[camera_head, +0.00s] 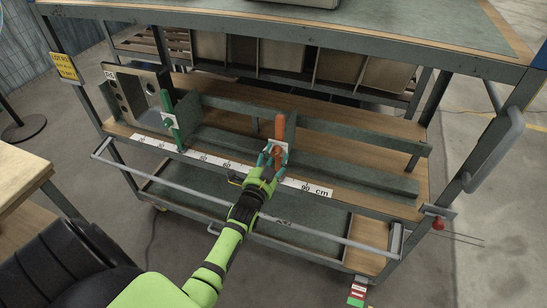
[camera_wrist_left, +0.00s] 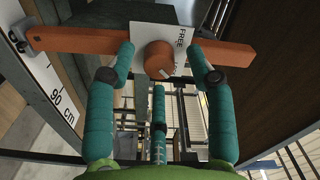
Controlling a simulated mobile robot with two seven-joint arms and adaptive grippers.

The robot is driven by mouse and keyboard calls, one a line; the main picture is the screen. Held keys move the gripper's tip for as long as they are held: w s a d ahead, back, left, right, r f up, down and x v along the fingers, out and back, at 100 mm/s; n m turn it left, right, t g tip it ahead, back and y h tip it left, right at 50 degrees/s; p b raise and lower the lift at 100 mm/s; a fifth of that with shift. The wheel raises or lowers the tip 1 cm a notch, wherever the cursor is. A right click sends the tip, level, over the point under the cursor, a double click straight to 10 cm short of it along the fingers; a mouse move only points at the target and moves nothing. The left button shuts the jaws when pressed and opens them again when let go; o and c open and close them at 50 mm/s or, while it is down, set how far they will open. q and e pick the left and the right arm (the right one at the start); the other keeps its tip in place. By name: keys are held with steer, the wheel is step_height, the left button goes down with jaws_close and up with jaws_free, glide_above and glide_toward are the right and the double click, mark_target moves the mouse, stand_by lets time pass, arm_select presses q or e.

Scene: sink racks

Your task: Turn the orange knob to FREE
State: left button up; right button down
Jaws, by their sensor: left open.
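The orange knob (camera_wrist_left: 159,60) is a short cylinder in the left wrist view, with a light mark on its face. It sits on a white label plate (camera_wrist_left: 160,32) where the word FREE reads sideways; the rest of the lettering is partly hidden by the knob. My right gripper is not in view.
A ruler strip (camera_head: 222,164) runs along the shelf edge. A green upright stop (camera_head: 170,118) and a metal plate with holes (camera_head: 140,95) stand to the left. A grey rail (camera_head: 330,238) crosses the cart's front, and a wooden table (camera_head: 20,170) is at left.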

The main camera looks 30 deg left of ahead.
arm_select(q)
jaws_close()
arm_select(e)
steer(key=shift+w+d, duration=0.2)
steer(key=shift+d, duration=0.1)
arm_select(q)
steer(key=shift+r+n, duration=0.1)
steer(key=shift+n, duration=0.3)
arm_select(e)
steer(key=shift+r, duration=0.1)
arm_select(q)
steer(key=n, duration=0.2)
steer(key=shift+n+p, duration=0.4)
steer(key=n, duration=0.5)
steer(key=shift+r+n+p, duration=0.15)
steer(key=shift+n+p, duration=0.15)
steer(key=shift+p, duration=0.05)
steer(key=n, duration=0.4)
steer(key=shift+a, duration=0.1)
steer(key=n, duration=0.4)
steer(key=shift+a+n, duration=0.1)
steer(key=shift+n, duration=0.2)
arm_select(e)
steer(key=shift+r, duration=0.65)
arm_select(q)
steer(key=shift+r, duration=0.1)
